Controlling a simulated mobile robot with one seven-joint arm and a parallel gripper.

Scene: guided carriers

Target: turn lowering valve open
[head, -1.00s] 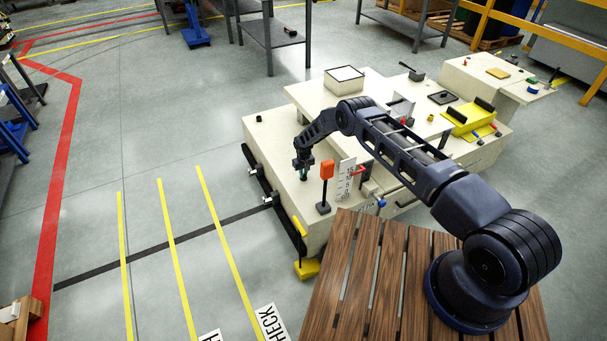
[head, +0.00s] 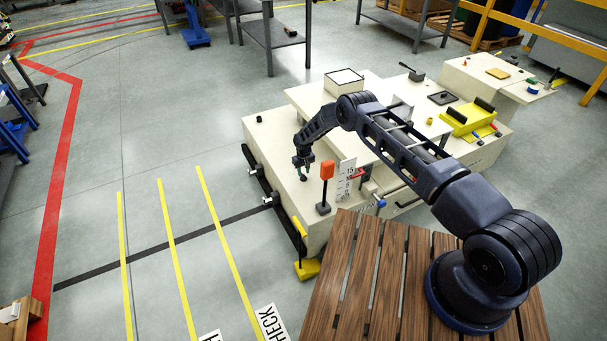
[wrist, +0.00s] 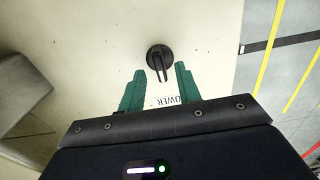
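The lowering valve (wrist: 160,60) is a small black round knob with a raised bar handle, on the cream deck of the carrier (head: 270,150). A partly covered label (wrist: 168,101) ending in "OWER" lies beside it in the wrist view. The bar points roughly toward my gripper. My gripper (wrist: 160,83) has two green fingers, apart and empty, with the knob just beyond their tips. In the head view my gripper (head: 303,167) hangs low over the near left end of the deck. I cannot tell its exact height above the valve.
An orange-topped black lever (head: 326,170) and a numbered scale plate (head: 346,175) stand just right of my gripper. A raised cream platform (head: 305,94) lies behind it. Yellow lines (head: 163,230) mark clear floor at left.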

